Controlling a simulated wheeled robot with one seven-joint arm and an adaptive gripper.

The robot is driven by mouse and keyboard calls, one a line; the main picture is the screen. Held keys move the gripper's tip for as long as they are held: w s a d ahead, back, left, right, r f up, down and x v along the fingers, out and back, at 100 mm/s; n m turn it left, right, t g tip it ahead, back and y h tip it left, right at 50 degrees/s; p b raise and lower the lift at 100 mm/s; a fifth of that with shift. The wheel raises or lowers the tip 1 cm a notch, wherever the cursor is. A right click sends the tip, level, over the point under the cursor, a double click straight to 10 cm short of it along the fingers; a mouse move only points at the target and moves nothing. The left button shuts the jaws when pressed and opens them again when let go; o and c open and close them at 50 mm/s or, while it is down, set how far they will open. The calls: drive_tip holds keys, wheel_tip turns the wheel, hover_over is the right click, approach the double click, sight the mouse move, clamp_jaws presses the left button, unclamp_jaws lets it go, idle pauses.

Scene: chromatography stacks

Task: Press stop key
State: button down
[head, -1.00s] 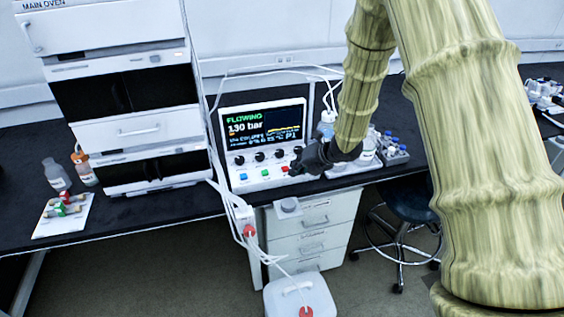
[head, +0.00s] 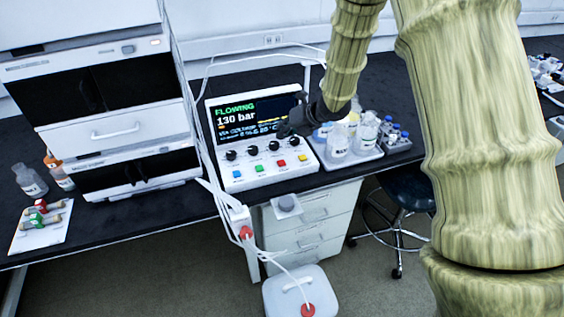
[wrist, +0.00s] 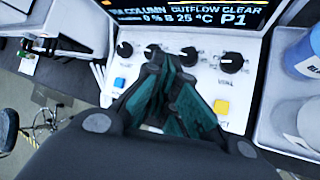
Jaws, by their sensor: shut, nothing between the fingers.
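The pump controller (head: 262,150) stands on the dark bench, its screen (head: 245,118) reading FLOWING and 130 bar. Below a row of black knobs are a blue key (head: 237,169), a green key (head: 259,168), a red key (head: 281,163) and a yellow key (head: 302,158). My gripper (head: 290,128) is shut and empty, in front of the screen's lower right corner, above the red and yellow keys in the picture. In the wrist view its teal-padded fingers (wrist: 178,85) cover the panel's middle; the yellow key (wrist: 221,106) shows to their right, and the red key is hidden.
A tray of bottles (head: 345,152) stands just right of the controller, close to my wrist. A tall oven stack (head: 120,130) is on its left, with white tubing between.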

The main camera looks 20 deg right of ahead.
drive_tip(key=f, duration=0.2)
drive_tip(key=b, duration=0.4)
hover_over(283, 160)
wheel_tip(283, 160, down, 6)
drive_tip(key=shift+r, duration=0.2)
drive_tip(key=shift+f+b, duration=0.75)
drive_tip(key=shift+f, duration=0.05)
drive_tip(key=shift+s, duration=0.1)
idle(0.4)
drive_tip(key=shift+f+b, duration=0.4)
drive_tip(key=shift+b, duration=0.1)
drive_tip(key=shift+f+b, duration=0.45)
drive_tip(key=shift+f, duration=0.05)
idle(0.8)
drive_tip(key=shift+r, duration=0.2)
drive_tip(key=shift+r+p, duration=0.55)
drive_tip(key=shift+r, duration=0.2)
